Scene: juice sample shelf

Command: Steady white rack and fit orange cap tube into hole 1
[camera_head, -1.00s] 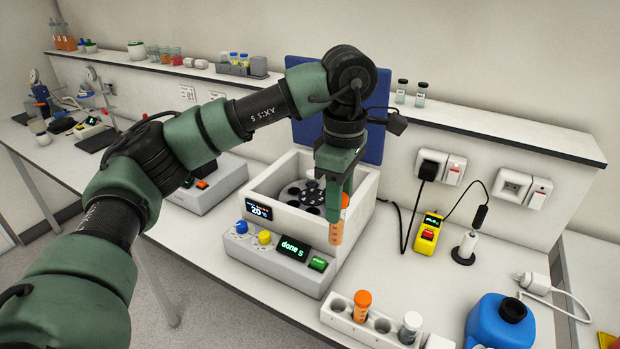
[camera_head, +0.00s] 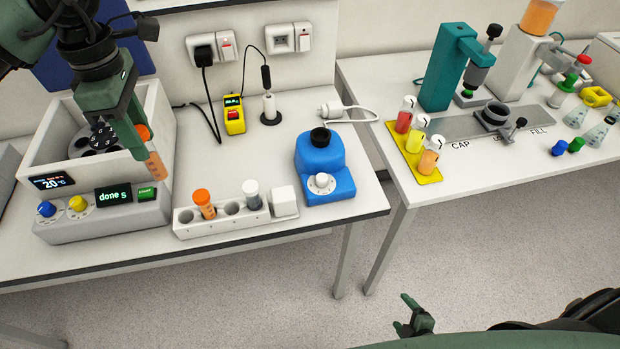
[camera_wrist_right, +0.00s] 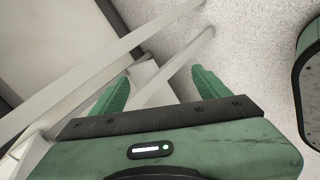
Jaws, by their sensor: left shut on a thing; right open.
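The white rack (camera_head: 222,229) lies along the bench's front edge. Its leftmost hole looks empty; then come an orange-capped tube (camera_head: 204,203), another empty hole and a grey-capped tube (camera_head: 251,195). The gripper partly hides that tube. My right gripper (camera_head: 412,320) is open and empty, low in front of the benches; its spread fingers also show in the right wrist view (camera_wrist_right: 162,86).
The centrifuge (camera_head: 159,110) with its "done" panel stands left of the rack. A white block (camera_head: 284,201) and a blue device (camera_head: 320,160) stand to its right. Bare bench lies behind the rack. A gap separates this bench from the right bench (camera_head: 470,165).

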